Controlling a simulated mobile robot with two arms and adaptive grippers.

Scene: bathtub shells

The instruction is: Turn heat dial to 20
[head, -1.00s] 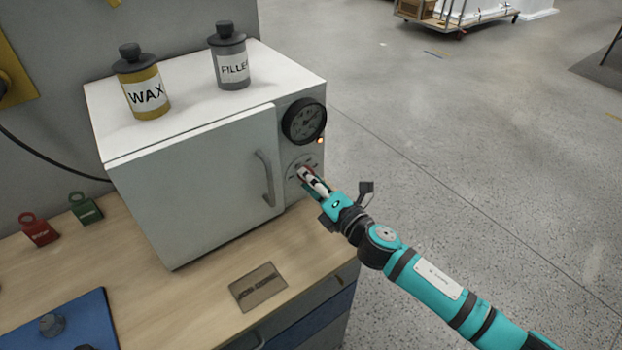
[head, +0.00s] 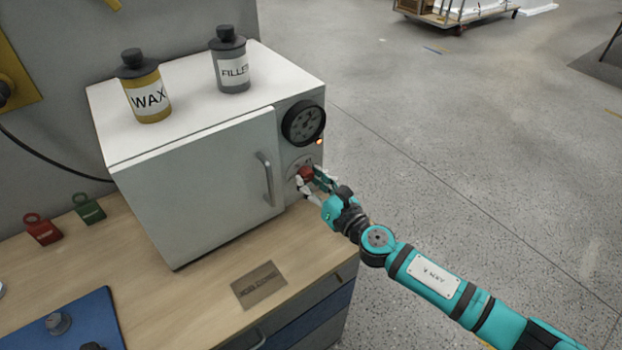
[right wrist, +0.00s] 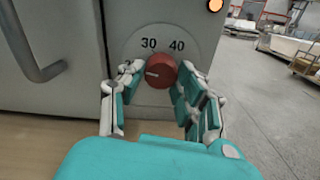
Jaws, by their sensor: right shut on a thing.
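The heat dial is a round red knob (head: 306,173) on the right side of the white oven's front, below a black gauge. In the right wrist view the knob (right wrist: 161,69) has a pale mark pointing left. The numbers 30 and 40 show above it; the scale to its left is partly hidden by a finger. My right gripper (head: 308,177) is shut on the knob, with a finger on each side of it, as the right wrist view (right wrist: 158,77) also shows. My left gripper is out of view.
The oven (head: 200,185) stands on a wooden bench, its door handle (head: 265,178) just left of the dial. The black gauge (head: 303,123) and a lit orange lamp (head: 319,141) sit above. Wax (head: 148,97) and filler (head: 231,70) bottles stand on top. Open floor lies to the right.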

